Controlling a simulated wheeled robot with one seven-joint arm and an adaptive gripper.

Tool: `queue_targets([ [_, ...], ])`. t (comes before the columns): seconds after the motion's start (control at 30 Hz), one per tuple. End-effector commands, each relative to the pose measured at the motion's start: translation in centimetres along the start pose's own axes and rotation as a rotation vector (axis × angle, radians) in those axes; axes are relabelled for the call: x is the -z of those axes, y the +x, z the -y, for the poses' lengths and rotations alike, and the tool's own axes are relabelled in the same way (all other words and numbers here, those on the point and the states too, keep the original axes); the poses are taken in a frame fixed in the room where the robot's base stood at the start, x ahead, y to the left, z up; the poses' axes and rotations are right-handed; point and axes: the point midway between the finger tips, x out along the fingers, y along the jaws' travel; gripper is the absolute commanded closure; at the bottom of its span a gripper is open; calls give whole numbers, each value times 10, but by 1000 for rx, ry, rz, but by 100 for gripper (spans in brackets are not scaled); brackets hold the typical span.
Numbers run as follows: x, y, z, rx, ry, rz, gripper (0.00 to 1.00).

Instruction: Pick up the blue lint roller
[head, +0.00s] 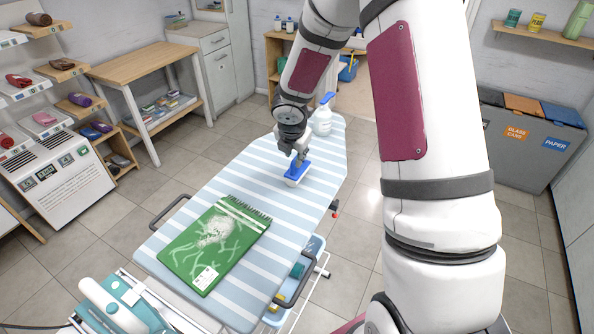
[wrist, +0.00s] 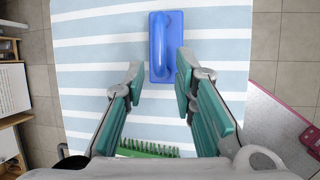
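The blue lint roller (head: 297,170) lies on the striped ironing board (head: 190,215), with a pale underside showing in the head view. In the wrist view the blue lint roller (wrist: 160,72) is a blue block with a raised rounded handle along it. My gripper (head: 298,160) is just above it, pointing down. In the wrist view my gripper (wrist: 160,75) is open, with its left finger apart from the roller and its right fingertip overlapping the roller's right edge. I cannot tell whether that finger touches it. Nothing is held.
A white spray bottle (head: 322,120) with a blue top stands behind the roller. A white and teal iron (head: 115,305) is at the near left end. Bare board lies left of the roller.

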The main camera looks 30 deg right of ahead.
Motion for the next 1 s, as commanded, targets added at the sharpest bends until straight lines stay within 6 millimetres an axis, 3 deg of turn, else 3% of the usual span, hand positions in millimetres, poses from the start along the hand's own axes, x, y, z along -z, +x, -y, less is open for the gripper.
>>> queue_targets([
  [0.4, -5, 47, 0, 1, 0, 0, 75],
  [0.67, -5, 51, 0, 1, 0, 0, 75],
  [0.7, -5, 51, 0, 1, 0, 0, 77],
  [0.8, -5, 50, 0, 0, 0, 0, 100],
  [1.0, -5, 50, 0, 0, 0, 0, 100],
])
